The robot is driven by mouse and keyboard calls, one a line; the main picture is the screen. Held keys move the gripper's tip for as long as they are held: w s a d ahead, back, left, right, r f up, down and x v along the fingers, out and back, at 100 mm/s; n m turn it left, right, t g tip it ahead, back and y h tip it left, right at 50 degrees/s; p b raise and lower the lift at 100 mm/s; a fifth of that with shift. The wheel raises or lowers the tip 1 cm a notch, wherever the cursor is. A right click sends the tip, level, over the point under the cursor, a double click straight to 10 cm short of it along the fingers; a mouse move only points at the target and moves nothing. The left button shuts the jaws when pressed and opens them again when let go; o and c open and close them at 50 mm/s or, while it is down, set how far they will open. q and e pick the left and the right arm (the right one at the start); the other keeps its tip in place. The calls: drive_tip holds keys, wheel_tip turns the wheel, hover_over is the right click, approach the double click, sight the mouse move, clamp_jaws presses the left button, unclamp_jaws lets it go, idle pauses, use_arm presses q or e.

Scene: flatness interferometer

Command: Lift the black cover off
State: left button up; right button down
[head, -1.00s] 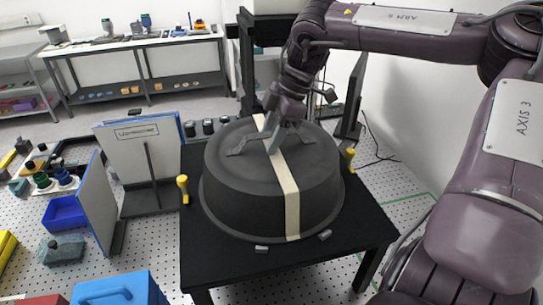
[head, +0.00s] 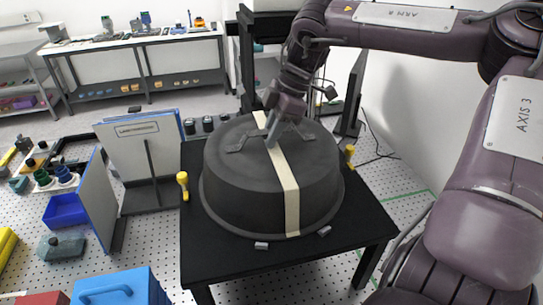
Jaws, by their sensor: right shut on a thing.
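The black cover (head: 240,185) is a large round dark dome with a cream stripe over its top and down its front. It sits on the black table (head: 215,262) in the middle of the head view, and appears level. My right gripper (head: 272,140) reaches down from the upper right to the top centre of the cover. It is shut on the cover's handle, which is mostly hidden behind the fingers. My left gripper is not in view.
Yellow-topped posts stand at the table's left (head: 183,185) and right (head: 349,155). Upright panels (head: 142,150) stand close on the left. A blue case (head: 120,290) is at the front left. A white wall (head: 420,120) bounds the right.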

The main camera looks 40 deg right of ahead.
drive_tip(key=shift+r, duration=0.1)
drive_tip(key=shift+w+d+r, duration=0.1)
drive_tip(key=shift+r, duration=0.1)
wheel_tip(320, 180, up, 9)
drive_tip(key=b, duration=0.3)
drive_tip(key=shift+f, duration=0.15)
drive_tip(key=shift+r, duration=0.45)
drive_tip(key=shift+p, duration=0.35)
